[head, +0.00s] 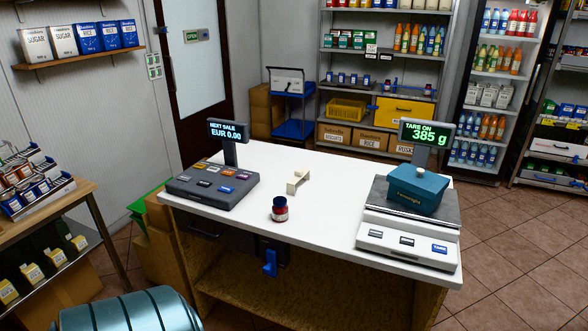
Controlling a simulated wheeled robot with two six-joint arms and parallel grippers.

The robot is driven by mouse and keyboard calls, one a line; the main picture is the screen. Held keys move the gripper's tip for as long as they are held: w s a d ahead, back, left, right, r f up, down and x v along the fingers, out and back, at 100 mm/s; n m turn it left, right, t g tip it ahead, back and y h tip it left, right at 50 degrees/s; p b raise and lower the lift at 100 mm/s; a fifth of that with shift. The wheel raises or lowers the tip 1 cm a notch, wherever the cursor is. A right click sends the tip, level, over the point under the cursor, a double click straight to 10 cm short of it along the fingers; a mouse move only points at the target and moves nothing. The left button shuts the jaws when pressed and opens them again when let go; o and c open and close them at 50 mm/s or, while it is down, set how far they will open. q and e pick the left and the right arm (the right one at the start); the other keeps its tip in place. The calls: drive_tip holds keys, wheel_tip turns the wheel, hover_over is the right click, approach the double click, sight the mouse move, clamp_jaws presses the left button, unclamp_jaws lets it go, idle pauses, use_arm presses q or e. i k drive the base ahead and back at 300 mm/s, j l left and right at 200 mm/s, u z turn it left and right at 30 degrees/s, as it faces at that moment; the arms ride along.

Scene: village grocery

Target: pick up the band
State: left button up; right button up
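A small cream piece (298,180), which looks like a bent or open band, stands near the middle of the white counter (330,215). Its exact shape is too small to tell. A small red jar with a dark blue lid (280,209) stands upright in front of it, closer to the counter's front edge, apart from it. Neither of my grippers is in the head view.
A cash register (212,187) stands at the counter's left. A scale (408,247) at the right bears a teal lidded container (416,189); its display (423,134) reads 385 g. A blue handle-like part (270,263) hangs below the front edge. The counter's middle is mostly clear.

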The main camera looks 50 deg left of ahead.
sight(304, 174)
drive_tip(key=u, duration=1.65)
